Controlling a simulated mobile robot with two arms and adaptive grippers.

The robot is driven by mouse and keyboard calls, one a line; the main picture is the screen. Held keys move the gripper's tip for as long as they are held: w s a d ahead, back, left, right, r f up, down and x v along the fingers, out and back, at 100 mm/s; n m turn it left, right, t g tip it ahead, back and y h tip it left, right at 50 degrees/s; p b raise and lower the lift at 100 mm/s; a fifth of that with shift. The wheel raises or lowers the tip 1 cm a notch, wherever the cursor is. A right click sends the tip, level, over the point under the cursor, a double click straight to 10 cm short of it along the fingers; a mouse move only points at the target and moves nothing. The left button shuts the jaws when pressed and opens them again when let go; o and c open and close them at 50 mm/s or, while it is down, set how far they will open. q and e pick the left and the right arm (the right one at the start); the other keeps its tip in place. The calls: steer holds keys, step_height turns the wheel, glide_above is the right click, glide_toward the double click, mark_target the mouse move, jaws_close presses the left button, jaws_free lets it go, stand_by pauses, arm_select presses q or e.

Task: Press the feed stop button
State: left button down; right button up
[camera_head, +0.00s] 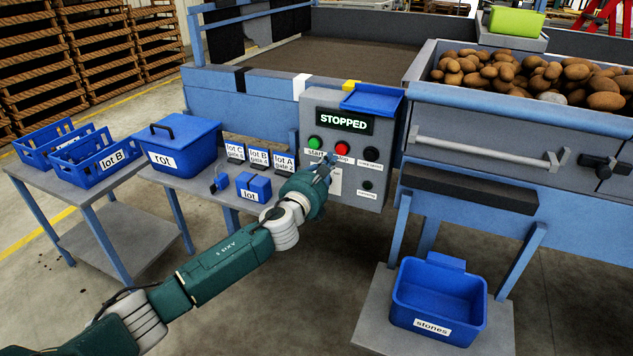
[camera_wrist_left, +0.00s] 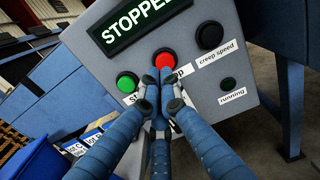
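The grey control box (camera_head: 378,190) has a display (camera_head: 343,121) that reads STOPPED. Below it are a green start button (camera_head: 314,142), a red stop button (camera_head: 342,149) and a black creep speed knob (camera_head: 370,153). My left gripper (camera_head: 329,160) is in front of the box, just below the red button. In the left wrist view the fingertips (camera_wrist_left: 160,82) are together with nothing held, and they overlap the lower edge of the red button (camera_wrist_left: 165,58). I cannot tell whether they touch it. They partly hide the stop label. My right gripper is not in view.
A blue tray (camera_head: 372,99) sits on the box's top edge. A potato-filled hopper (camera_head: 520,105) is right. A stones bin (camera_head: 438,300) stands low right.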

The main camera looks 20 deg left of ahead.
arm_select(q)
steer(key=s+f, duration=0.1)
steer(key=s, duration=0.6)
steer(key=shift+s+a+p, duration=0.4)
steer(key=shift+p, duration=0.05)
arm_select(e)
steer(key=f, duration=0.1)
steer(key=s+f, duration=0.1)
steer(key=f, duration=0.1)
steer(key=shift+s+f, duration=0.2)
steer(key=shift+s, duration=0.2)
